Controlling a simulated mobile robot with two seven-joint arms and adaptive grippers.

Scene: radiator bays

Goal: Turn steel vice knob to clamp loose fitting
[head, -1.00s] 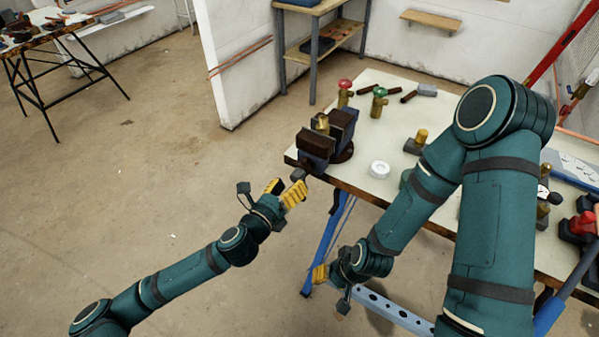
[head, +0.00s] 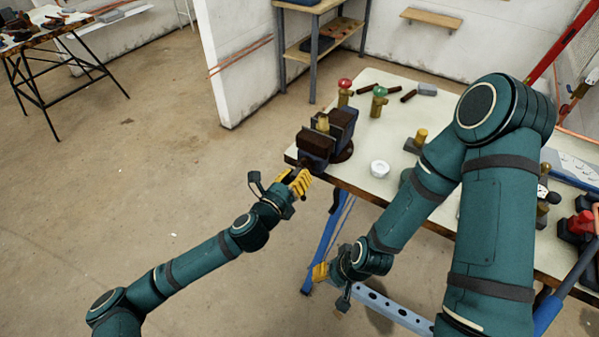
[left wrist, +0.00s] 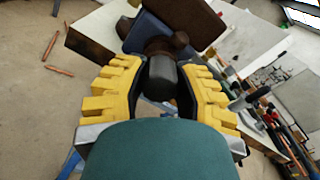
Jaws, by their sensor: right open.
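The vice (head: 316,144), with dark jaws and a blue-grey body, sits at the near left corner of the bench. A brass fitting (head: 323,122) stands between its jaws; whether it is gripped cannot be told. The steel knob (left wrist: 162,78) shows in the left wrist view as a dark grey cylinder, end towards the camera. My left gripper (head: 294,180) is at the knob, its yellow fingers spread on either side of it; firm contact is not visible. In the head view the gripper mostly hides the knob. My right gripper (head: 321,272) is open and empty, low beside the bench's front edge.
On the bench (head: 372,210) are a red-handled valve (head: 344,92), a green-handled valve (head: 379,101), a white round roll (head: 379,168) and a brass-topped block (head: 417,141). A shelf unit (head: 316,50) stands behind.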

